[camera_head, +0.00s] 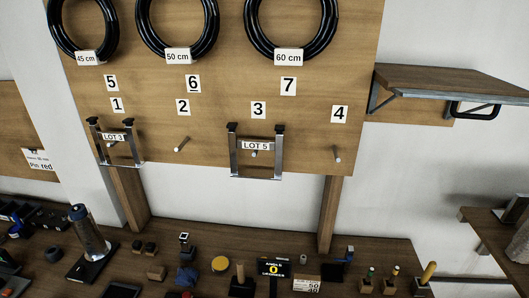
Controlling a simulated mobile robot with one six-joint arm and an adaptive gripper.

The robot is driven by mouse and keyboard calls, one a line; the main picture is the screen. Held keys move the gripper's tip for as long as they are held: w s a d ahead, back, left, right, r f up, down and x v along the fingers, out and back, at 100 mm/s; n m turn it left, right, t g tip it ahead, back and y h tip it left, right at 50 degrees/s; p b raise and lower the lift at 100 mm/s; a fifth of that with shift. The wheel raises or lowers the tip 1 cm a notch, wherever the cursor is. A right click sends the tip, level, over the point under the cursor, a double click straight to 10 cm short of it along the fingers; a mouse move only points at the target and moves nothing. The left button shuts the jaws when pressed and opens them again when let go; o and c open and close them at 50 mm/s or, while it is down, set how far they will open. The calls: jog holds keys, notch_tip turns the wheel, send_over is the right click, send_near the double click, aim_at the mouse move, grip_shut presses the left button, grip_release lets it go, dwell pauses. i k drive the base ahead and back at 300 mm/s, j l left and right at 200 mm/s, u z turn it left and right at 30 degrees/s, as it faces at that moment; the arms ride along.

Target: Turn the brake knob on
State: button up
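I cannot make out any thing that is clearly the brake knob. No barber chair shows in the head view. Several small items on the bench are too small to tell apart, among them a round yellow piece (220,264) near the middle. My gripper is not in this view, so its place and its state do not show.
A wooden board (220,125) with black rings, numbered pegs and two metal brackets hangs above a dark, cluttered bench (215,235). A cylinder (88,232) stands at the bench's left. Shelves (450,82) jut out at the right.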

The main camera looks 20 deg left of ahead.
aim_at(80, 269)
jog(key=u, duration=2.35)
jog(key=i+j+z, duration=0.1)
jog(key=z, duration=0.5)
jog(key=i+j+z, duration=0.15)
jog(key=j, duration=0.3)
jog(key=i+j+z, duration=0.2)
jog(key=j, duration=0.3)
jog(key=i+j+z, duration=0.15)
jog(key=j, duration=0.35)
jog(key=i+j+z, duration=0.2)
jog(key=j, duration=0.35)
jog(key=j+z, duration=0.15)
jog(key=j, duration=0.85)
jog(key=i+j, duration=0.15)
jog(key=j, duration=0.35)
